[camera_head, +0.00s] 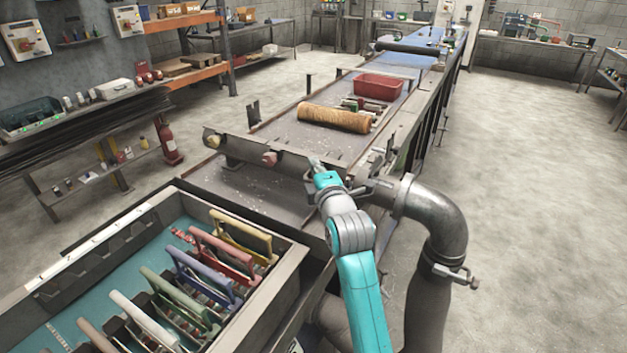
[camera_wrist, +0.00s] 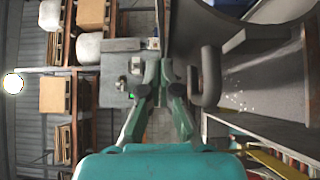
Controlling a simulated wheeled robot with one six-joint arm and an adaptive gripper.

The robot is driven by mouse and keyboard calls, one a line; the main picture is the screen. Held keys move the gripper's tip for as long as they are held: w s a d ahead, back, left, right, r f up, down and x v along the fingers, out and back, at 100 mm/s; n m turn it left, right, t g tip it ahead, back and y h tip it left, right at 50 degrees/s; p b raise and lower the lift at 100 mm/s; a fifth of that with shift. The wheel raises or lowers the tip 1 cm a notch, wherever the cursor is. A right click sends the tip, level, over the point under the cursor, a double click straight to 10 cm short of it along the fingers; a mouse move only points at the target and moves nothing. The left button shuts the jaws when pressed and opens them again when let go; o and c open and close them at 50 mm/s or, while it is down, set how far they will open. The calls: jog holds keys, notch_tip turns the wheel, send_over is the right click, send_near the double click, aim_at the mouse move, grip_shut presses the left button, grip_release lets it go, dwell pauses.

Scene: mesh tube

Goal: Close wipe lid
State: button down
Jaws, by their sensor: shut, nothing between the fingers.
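I cannot make out a wipe container or its lid for certain in either view. My gripper (camera_head: 317,165) is at the end of the teal arm, above the near end of the conveyor, beside a grey metal plate with knobs (camera_head: 269,158). In the wrist view my gripper (camera_wrist: 158,72) has its two dark green fingers together, with nothing seen between them. A thick grey curved bar (camera_wrist: 209,77) shows just right of the fingers; I cannot tell whether they touch.
An open bin (camera_head: 283,292) with several coloured-handled tools stands at lower left. A grey bent pipe (camera_head: 437,214) rises close right of my arm. The conveyor (camera_head: 308,141) carries an orange-brown roll (camera_head: 334,118) and a red tray (camera_head: 379,86). The right floor is clear.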

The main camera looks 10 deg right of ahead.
jog(key=shift+w+d+f+m+g+y, duration=0.55)
jog(key=shift+w+d+m+g, duration=0.9)
jog(key=shift+w+g, duration=0.5)
jog(key=shift+w+d+f+m+g+y, duration=0.4)
jog(key=shift+w+d+m+g+y, duration=0.25)
jog(key=shift+w+d+m+g, duration=0.9)
jog(key=shift+w+d+f+m+g+y, duration=0.55)
jog(key=shift+w+d+m+g, duration=0.45)
jog(key=shift+w+d+g, duration=1.2)
jog(key=shift+w+a+r+t, duration=0.1)
jog(key=shift+w+a+t, duration=0.2)
jog(key=shift+w+a, duration=0.15)
